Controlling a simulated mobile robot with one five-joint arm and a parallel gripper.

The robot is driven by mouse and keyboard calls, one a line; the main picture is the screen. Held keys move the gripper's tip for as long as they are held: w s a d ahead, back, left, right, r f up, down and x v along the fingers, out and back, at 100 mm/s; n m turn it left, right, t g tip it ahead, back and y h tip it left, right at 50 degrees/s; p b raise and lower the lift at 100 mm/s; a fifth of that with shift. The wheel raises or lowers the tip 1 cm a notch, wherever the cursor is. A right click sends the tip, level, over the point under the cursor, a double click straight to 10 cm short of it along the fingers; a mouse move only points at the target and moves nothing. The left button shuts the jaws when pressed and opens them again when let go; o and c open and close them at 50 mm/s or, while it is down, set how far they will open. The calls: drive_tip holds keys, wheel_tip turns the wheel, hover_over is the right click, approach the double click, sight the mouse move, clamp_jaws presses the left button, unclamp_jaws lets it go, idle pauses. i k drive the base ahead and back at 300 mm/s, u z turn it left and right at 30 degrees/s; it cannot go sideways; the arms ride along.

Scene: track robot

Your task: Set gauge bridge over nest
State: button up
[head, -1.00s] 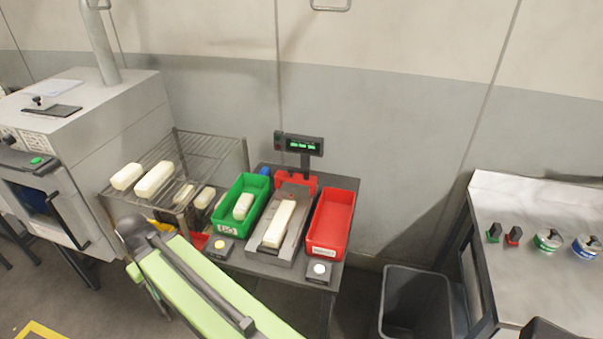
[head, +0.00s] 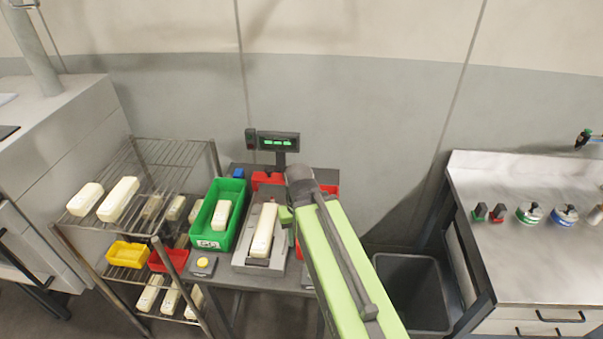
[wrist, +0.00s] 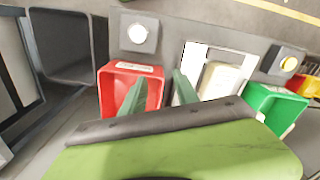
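A cream block (head: 264,228) lies lengthwise in the grey nest (head: 247,255) on the dark bench; the block also shows in the wrist view (wrist: 218,80). A red piece (head: 262,180) stands at the nest's far end, below the display. It may be the gauge bridge, partly hidden by my arm. My gripper (wrist: 165,84) is open and looks empty. Its two fingers are apart, over the edge between the red bin (wrist: 118,75) and the nest. In the head view my arm covers most of the red bin, and the fingertips are largely hidden.
A green bin (head: 240,232) with a cream block stands left of the nest. A display (head: 278,142) rises behind it. A wire rack (head: 150,150) with blocks is at left. A dark waste bin (head: 410,262) and a worktop (head: 540,260) are at right.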

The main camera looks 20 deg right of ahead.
sight(269, 176)
drive_tip(key=u, duration=2)
drive_tip(key=i, duration=0.35)
drive_tip(key=z, duration=0.3)
